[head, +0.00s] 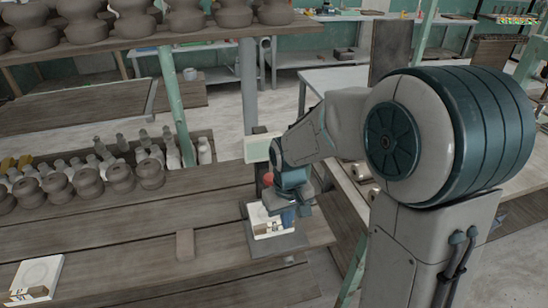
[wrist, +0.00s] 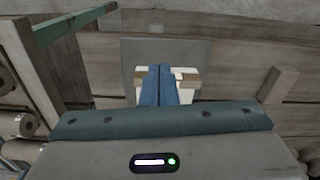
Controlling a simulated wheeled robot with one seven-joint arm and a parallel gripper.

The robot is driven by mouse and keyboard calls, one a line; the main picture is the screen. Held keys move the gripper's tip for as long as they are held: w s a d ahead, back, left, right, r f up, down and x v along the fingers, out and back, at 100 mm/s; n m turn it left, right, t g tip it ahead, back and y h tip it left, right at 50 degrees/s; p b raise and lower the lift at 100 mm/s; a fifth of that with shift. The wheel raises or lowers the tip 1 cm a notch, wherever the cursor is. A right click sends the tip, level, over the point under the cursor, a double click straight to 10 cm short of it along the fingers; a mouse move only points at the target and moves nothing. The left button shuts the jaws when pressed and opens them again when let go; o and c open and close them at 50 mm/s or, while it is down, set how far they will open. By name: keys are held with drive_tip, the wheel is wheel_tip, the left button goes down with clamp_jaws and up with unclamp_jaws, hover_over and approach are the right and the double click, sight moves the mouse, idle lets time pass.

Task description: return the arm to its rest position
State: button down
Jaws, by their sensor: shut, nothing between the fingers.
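My gripper (head: 288,217) is at the end of my arm, over the right end of the wooden bench, with its blue fingers together and nothing between them. In the wrist view the closed fingers (wrist: 159,70) point at a white tray with brown parts (wrist: 187,75), which they partly hide. In the head view this white tray (head: 262,218) sits on a grey mat (head: 262,248) just behind and left of the fingers. I cannot tell whether the fingertips touch the tray.
A small wooden block (head: 184,245) lies left of the mat. A second white tray (head: 36,277) is at the front left. Several clay pots (head: 88,182) stand along the bench's back left, and more fill the shelf above. A green post (head: 176,108) rises behind the bench.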

drive_tip(key=s+d+r+m+t, duration=0.1)
drive_tip(key=s+d+r+m, duration=0.1)
drive_tip(key=s+d+r, duration=0.2)
drive_tip(key=s+d+r+m+t, duration=0.1)
drive_tip(key=s+d+r, duration=0.3)
drive_tip(key=s, duration=0.6)
wheel_tip(320, 180, up, 2)
drive_tip(key=shift+d+r+m+t, duration=0.1)
drive_tip(key=shift+d+m+t, duration=0.15)
drive_tip(key=shift+m+t, duration=0.2)
